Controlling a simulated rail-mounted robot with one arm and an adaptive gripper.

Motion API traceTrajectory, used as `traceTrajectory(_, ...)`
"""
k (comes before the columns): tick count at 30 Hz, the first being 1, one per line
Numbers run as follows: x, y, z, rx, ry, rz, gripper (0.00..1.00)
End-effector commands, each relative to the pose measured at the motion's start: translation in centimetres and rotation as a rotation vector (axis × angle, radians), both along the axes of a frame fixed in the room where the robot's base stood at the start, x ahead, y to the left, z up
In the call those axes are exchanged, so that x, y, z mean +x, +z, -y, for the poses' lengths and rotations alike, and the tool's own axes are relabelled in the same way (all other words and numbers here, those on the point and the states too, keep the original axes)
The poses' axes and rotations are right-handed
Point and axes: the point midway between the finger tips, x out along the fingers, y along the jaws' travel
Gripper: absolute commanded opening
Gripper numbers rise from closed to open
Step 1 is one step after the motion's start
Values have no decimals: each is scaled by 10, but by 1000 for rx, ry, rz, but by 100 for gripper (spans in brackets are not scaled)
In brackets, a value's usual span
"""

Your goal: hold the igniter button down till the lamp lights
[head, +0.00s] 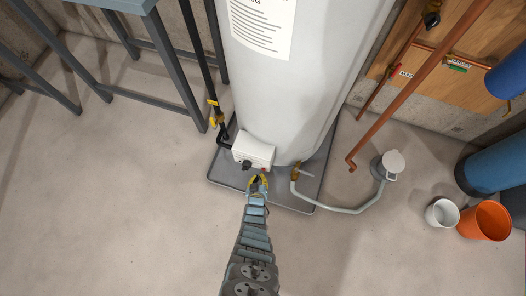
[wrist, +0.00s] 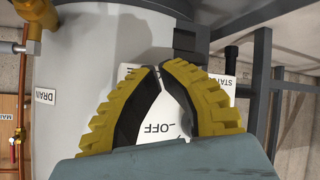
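The white control box (head: 254,149) is on the lower front of the tall white water heater (head: 300,80). A dark knob (head: 246,164) is on its underside edge. A small reddish spot shows beside my fingertips; I cannot tell whether it is the igniter button. My gripper (head: 258,181), with yellow and black fingers, is just in front of the box. In the wrist view my gripper (wrist: 158,68) has its tips together over the box's white face (wrist: 168,118), which shows "OFF" and part of another word. The fingers hide part of this face. I cannot make out a lamp or any contact.
The heater stands in a grey drain pan (head: 225,172). A brass drain valve (head: 295,171) and a pale hose (head: 335,208) are right of my gripper, leading to a floor drain (head: 392,164). A black and yellow pipe (head: 215,115) is at left. Open floor lies in front.

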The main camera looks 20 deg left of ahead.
Motion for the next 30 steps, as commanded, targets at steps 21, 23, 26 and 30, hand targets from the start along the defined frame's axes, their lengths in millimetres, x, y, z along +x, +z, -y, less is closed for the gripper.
traceTrajectory(21,0,0,0,0,0,0,0)
traceTrajectory(23,-1,0,0,0,0,0,0)
traceTrajectory(26,-4,0,0,0,0,0,0)
traceTrajectory(30,-15,1,1,0,0,-1,0)
